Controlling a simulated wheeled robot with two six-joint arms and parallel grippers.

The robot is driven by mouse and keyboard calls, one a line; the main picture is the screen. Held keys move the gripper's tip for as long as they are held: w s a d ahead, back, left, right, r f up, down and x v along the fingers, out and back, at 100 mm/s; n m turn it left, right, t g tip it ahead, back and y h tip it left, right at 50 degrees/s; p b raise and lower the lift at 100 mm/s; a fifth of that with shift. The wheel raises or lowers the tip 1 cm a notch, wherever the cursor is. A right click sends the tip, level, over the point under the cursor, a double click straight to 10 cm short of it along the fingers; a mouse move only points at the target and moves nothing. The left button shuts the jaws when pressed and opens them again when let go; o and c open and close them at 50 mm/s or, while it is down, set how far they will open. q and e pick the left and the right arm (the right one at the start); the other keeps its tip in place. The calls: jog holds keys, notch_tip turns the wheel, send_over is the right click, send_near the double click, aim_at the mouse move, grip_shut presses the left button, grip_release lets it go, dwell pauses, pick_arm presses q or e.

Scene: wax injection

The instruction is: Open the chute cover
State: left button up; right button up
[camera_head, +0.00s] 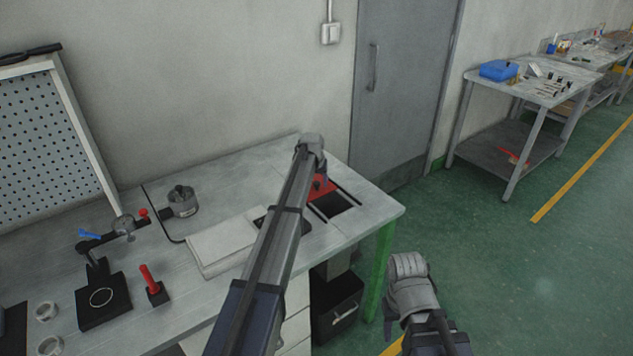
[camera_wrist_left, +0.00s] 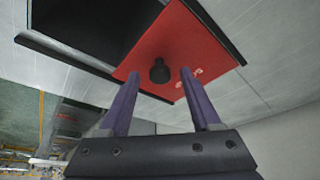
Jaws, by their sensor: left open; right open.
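The chute cover is a red plate (camera_head: 324,187) with a black knob (camera_wrist_left: 159,71), at the right end of the workbench. It also shows in the left wrist view (camera_wrist_left: 190,42). The dark chute opening (camera_head: 336,205) is uncovered beside the plate, and its dark inside shows in the wrist view (camera_wrist_left: 95,25). My left gripper (camera_wrist_left: 160,76) is open, with one finger on each side of the knob; I cannot tell whether they touch it. In the head view my left arm hides its fingers. My right gripper (camera_head: 408,275) is open and empty, right of the bench.
On the workbench (camera_head: 375,205) stand a white flat box (camera_head: 215,245), a round metal pot (camera_head: 182,200), a black-based fixture (camera_head: 103,298) and a red-handled tool (camera_head: 152,285). A grey door (camera_head: 400,90) is behind. The green floor (camera_head: 500,270) on the right is clear.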

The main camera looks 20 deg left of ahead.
pick_arm(q)
jog(key=shift+r, duration=0.1)
jog(key=p+v, duration=0.7)
jog(key=shift+s+r, duration=0.2)
jog(key=s+d+f+m+g, duration=0.1)
jog(key=s+d, duration=0.7)
jog(key=s, duration=0.4)
jog(key=s+d+m+g, duration=0.1)
jog(key=s+d+m, duration=0.1)
jog(key=s+d, duration=0.85)
jog(key=s+d+m+g, duration=0.2)
jog(key=s+d, duration=0.1)
jog(key=s, duration=2)
jog(key=shift+f+g+y, duration=0.25)
jog(key=shift+g+y, duration=0.05)
jog(key=shift+s, duration=0.1)
jog(key=shift+c, duration=0.2)
